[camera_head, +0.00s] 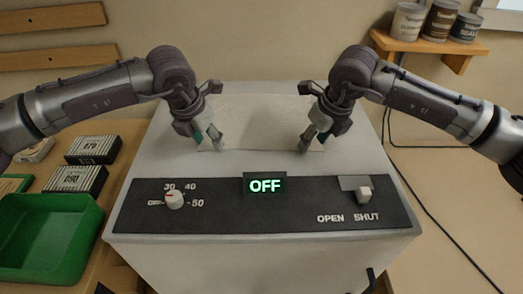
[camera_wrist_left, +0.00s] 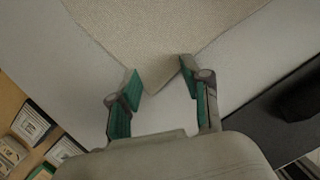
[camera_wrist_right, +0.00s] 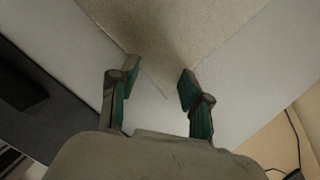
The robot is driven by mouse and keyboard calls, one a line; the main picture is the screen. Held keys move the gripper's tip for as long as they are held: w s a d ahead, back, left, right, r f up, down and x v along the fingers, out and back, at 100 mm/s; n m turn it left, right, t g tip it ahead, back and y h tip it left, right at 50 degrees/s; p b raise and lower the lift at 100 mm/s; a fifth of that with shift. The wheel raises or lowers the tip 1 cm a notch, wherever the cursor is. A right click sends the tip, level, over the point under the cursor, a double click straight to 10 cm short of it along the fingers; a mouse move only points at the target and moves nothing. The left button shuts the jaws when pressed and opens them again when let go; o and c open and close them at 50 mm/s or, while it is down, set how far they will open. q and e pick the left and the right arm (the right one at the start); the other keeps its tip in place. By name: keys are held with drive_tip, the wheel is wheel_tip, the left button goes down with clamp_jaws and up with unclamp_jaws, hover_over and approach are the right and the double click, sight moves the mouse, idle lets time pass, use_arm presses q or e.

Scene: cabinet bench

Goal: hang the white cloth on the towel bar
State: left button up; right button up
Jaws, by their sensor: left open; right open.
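The white cloth (camera_head: 262,122) lies flat on top of the light grey cabinet (camera_head: 160,150), behind its black control panel. My left gripper (camera_head: 208,146) is at the cloth's near left corner. In the left wrist view the open fingers (camera_wrist_left: 160,75) stand either side of a corner of the cloth (camera_wrist_left: 155,35). My right gripper (camera_head: 312,146) is at the near right corner. In the right wrist view its open fingers (camera_wrist_right: 160,75) stand either side of the other corner of the cloth (camera_wrist_right: 165,35). No towel bar can be made out in these views.
The control panel (camera_head: 262,215) has a dial (camera_head: 174,199), a lit OFF display (camera_head: 265,185) and a switch (camera_head: 364,194). A green bin (camera_head: 45,240) and labelled boxes (camera_head: 92,150) stand at left. A wooden shelf (camera_head: 425,43) with several cans is at the back right.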

use_arm(q)
drive_tip(key=shift+f, duration=0.2)
drive_tip(key=shift+c, duration=0.2)
use_arm(e)
drive_tip(key=shift+f, duration=0.2)
drive_tip(key=shift+c, duration=0.2)
use_arm(q)
clamp_jaws()
use_arm(e)
clamp_jaws()
use_arm(q)
drive_tip(key=shift+s+f, duration=0.1)
drive_tip(key=shift+s, duration=0.05)
use_arm(e)
drive_tip(key=shift+s+f, duration=0.15)
idle(0.6)
